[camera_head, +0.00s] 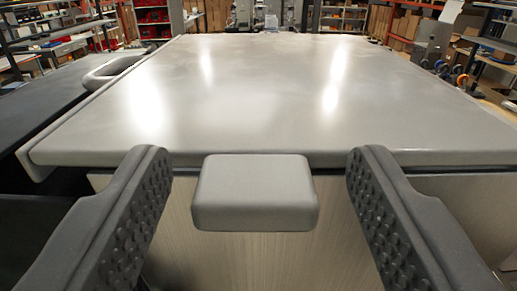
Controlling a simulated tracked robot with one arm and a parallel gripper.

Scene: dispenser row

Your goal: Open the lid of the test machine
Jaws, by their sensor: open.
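The test machine's lid (260,95) is a wide, flat, light grey panel that fills the middle of the view and appears to lie shut. A grey block-shaped handle (255,192) juts out at the middle of its front edge. Below it is the machine's brushed front face (260,258). My gripper (255,185) is open, with one dark studded finger on each side of the handle and a visible gap on both sides. I cannot tell how far the fingertips reach past the handle in depth.
A dark surface (60,95) with a rounded grey loop handle (112,72) lies to the left of the lid. Shelves with red bins (152,17) and shelves with boxes (405,25) stand far behind. The space above the lid looks clear.

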